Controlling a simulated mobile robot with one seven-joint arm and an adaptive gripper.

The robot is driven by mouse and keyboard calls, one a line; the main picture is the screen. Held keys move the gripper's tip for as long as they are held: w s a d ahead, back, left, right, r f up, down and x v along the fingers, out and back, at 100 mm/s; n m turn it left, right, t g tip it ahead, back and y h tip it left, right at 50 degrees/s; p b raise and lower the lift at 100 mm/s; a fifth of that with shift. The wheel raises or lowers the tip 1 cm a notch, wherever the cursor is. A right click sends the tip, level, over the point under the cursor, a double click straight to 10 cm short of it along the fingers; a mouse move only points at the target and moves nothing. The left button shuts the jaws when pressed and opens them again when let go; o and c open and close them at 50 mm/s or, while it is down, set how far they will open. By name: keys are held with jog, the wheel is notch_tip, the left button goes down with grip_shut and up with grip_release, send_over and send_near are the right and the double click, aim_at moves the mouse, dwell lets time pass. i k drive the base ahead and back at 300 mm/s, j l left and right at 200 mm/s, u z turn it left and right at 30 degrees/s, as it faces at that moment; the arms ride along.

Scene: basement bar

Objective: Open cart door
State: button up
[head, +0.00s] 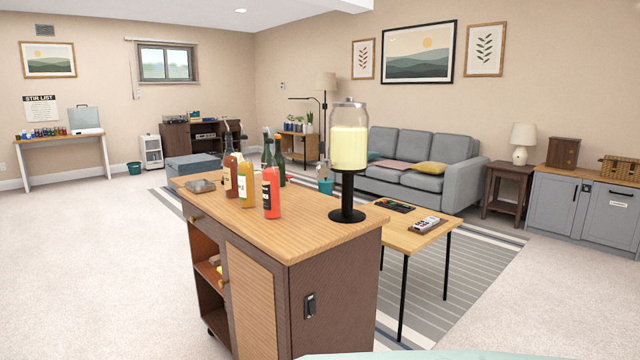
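The cart (330,285) stands close in front of me at the centre of the head view, with a dark brown body and a light wood top. Its door (252,305) is a light wood slatted panel in a dark frame on the left-facing front. The door looks flush with the front and shut. A small handle (222,272) shows near its left edge. The door's lower part is cut off by the picture edge. My gripper is not in view.
Several bottles (245,184) and a drink dispenser (349,148) stand on the cart top. A black fitting (309,305) is on its side. A low table (422,237) and grey sofa (420,165) are behind it to the right. The carpet (90,270) to the left is clear.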

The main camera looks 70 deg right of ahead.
aim_at(255, 283)
jog(key=i+z, duration=0.1)
jog(key=z, duration=0.3)
jog(key=i+z, duration=0.1)
jog(key=z, duration=0.25)
jog(key=i+z, duration=0.1)
jog(key=z, duration=0.3)
jog(key=j+z, duration=0.1)
jog(key=z, duration=0.25)
jog(key=i+j+z, duration=0.2)
jog(key=z, duration=0.2)
jog(key=i+j+z, duration=0.1)
jog(key=j+z, duration=0.25)
jog(key=i+j+z, duration=0.15)
jog(key=z, duration=0.25)
jog(key=j+z, duration=0.35)
jog(key=j, duration=0.25)
jog(key=j+z, duration=0.35)
jog(key=j, duration=0.9)
jog(key=k+j+z, duration=0.1)
jog(key=j, duration=1.2)
jog(key=k+j+z, duration=0.1)
jog(key=j, duration=0.5)
